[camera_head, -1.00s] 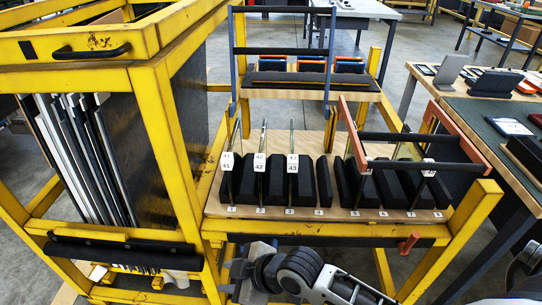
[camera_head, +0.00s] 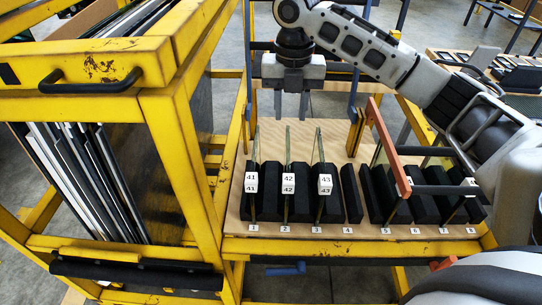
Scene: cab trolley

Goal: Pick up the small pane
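Three thin glass panes stand upright on edge in the slotted rack between black foam blocks: the pane tagged 41 (camera_head: 254,150), the pane tagged 42 (camera_head: 288,150) and the pane tagged 43 (camera_head: 320,147), at slots 1, 2 and 3. More glass stands at the right-hand slots, partly hidden by an orange bar; which pane is the small one I cannot tell for sure. My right gripper (camera_head: 291,104) hangs fingers down above and behind the tagged panes, apart from them. Its fingers look spread with nothing between them. My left gripper is not in view.
A yellow frame cart (camera_head: 165,130) holding large sheets stands close on the left. The orange bar (camera_head: 388,150) with black bars rises over the rack's right half. The wooden board (camera_head: 330,140) is bare behind the blocks. A table with items stands back right.

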